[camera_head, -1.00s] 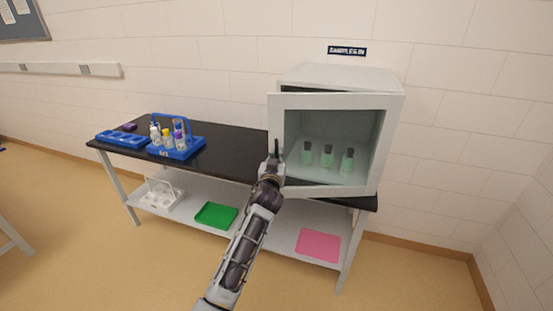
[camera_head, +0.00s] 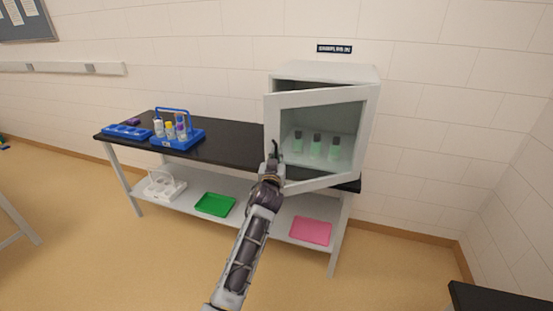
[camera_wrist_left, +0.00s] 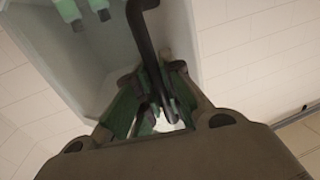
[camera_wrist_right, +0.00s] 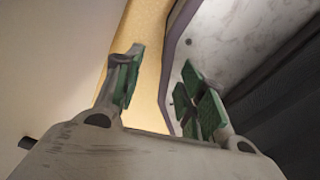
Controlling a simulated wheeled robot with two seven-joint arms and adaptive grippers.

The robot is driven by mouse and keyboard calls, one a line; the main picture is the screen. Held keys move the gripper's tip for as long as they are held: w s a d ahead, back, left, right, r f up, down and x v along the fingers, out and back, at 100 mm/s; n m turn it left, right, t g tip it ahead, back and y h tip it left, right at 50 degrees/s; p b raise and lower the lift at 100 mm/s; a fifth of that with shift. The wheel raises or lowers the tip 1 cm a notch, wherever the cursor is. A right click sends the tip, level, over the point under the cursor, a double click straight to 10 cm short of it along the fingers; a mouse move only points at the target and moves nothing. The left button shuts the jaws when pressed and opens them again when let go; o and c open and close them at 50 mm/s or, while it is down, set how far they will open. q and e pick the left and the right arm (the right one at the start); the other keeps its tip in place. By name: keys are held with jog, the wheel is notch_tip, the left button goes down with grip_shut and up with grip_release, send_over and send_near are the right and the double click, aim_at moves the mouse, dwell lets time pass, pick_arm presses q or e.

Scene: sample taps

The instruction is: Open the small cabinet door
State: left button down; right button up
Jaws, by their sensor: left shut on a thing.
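The small cabinet (camera_head: 326,71) is a pale grey box on the right end of the bench. Its framed glass door (camera_head: 322,96) stands partly open, its left edge swung out toward me and its right side at the cabinet. A dark gap shows above the door's top edge. The black bar handle (camera_wrist_left: 145,35) is on the door's left side. My left gripper (camera_head: 271,166) is shut on the handle; its fingers (camera_wrist_left: 165,80) close around the bar in the left wrist view. My right gripper (camera_wrist_right: 165,95) is open and empty, outside the head view.
Several green-filled bottles (camera_head: 316,147) show through the glass. The black bench top (camera_head: 225,146) carries a blue bottle carrier (camera_head: 178,140) and a blue rack (camera_head: 127,132). The lower shelf holds a green tray (camera_head: 215,205) and a pink tray (camera_head: 311,231). A dark surface (camera_head: 500,300) is at lower right.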

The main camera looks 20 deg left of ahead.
pick_arm(q)
jog(key=shift+a, duration=0.15)
jog(key=c, duration=1.5)
grip_release()
jog(key=shift+s, duration=0.1)
jog(key=shift+s+d, duration=0.2)
jog(key=shift+s, duration=1.05)
jog(key=shift+s+d, duration=0.2)
jog(key=shift+s, duration=1)
jog(key=shift+s+d, duration=0.2)
jog(key=shift+s, duration=1.05)
